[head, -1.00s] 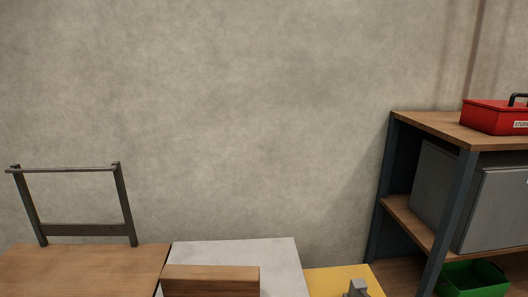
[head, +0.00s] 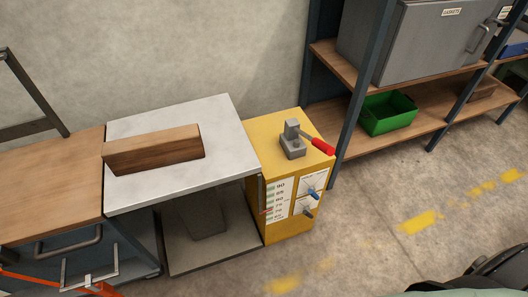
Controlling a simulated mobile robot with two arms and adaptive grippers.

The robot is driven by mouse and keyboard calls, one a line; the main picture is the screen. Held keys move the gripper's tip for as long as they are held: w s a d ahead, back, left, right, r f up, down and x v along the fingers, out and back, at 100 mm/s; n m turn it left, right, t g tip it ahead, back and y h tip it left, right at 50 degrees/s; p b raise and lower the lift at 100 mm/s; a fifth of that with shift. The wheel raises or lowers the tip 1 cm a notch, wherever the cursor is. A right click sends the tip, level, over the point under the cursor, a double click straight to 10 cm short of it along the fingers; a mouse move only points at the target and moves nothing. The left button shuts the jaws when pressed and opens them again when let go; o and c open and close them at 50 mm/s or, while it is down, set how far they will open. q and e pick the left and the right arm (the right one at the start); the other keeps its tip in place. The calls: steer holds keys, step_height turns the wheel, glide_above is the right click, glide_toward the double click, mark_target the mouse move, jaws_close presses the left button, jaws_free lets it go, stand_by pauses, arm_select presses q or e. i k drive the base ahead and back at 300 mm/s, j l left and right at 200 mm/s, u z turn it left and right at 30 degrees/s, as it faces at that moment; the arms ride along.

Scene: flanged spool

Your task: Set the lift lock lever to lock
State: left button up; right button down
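A yellow cabinet (head: 277,150) stands to the right of a white-topped lift table (head: 225,140). On its top is a grey lever block (head: 292,143) with a red handle (head: 323,147) that points right and slightly down. The labels by these controls are too small to read, so I cannot tell which one is the lift lock lever.
A wooden block (head: 155,152) lies on the white top. A wooden-topped bench (head: 50,205) adjoins it at left. A shelf (head: 415,120) with a grey cabinet (head: 425,40) and a green bin (head: 388,113) stands at right. The floor (head: 390,250) in front is clear, with yellow marks.

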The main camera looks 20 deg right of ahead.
mark_target(306, 212)
steer(key=z, duration=1.1)
